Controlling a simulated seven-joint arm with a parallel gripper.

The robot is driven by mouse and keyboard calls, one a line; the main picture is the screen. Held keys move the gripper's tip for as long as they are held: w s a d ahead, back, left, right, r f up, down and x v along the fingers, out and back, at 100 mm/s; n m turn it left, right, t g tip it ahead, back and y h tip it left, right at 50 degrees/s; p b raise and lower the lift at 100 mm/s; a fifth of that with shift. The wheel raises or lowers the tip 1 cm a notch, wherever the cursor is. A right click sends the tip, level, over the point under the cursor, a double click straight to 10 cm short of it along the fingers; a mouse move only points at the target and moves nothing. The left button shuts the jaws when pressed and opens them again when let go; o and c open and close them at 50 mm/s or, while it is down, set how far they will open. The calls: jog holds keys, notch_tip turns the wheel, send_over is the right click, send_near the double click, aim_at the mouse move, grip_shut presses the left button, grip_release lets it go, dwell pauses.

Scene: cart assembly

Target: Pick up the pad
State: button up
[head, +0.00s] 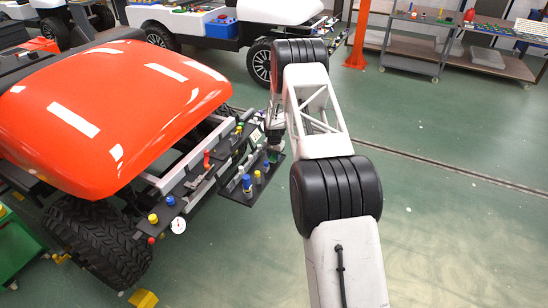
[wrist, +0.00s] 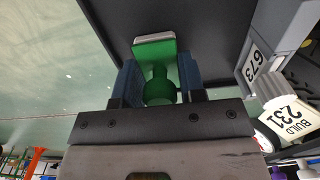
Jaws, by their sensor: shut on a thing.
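The pad (wrist: 155,50) shows in the wrist view as a green block with a light grey strip along its far edge and a rounded green knob on the near side. My gripper (wrist: 160,82) is shut on it, with one dark blue finger on each side of the green knob. In the head view my gripper (head: 273,148) is at the front of the orange cart, over the right end of a dark plate. The pad is small and mostly hidden there. I cannot tell whether it touches the plate.
The dark plate (head: 236,190) carries several coloured pegs. The cart with the orange hood (head: 130,100) stands to the left. A grey block marked 673 (wrist: 262,55) and a white "BUILD 231" tag (wrist: 290,115) are close on the right in the wrist view. Green floor is open to the right.

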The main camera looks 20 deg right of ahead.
jog(key=shift+r, duration=0.15)
jog(key=shift+r, duration=0.75)
notch_tip(320, 180, up, 2)
jog(key=shift+r, duration=0.1)
jog(key=s+a, duration=0.3)
jog(key=s, duration=1.2)
jog(key=shift+s+r, duration=0.35)
jog(key=shift+r, duration=0.1)
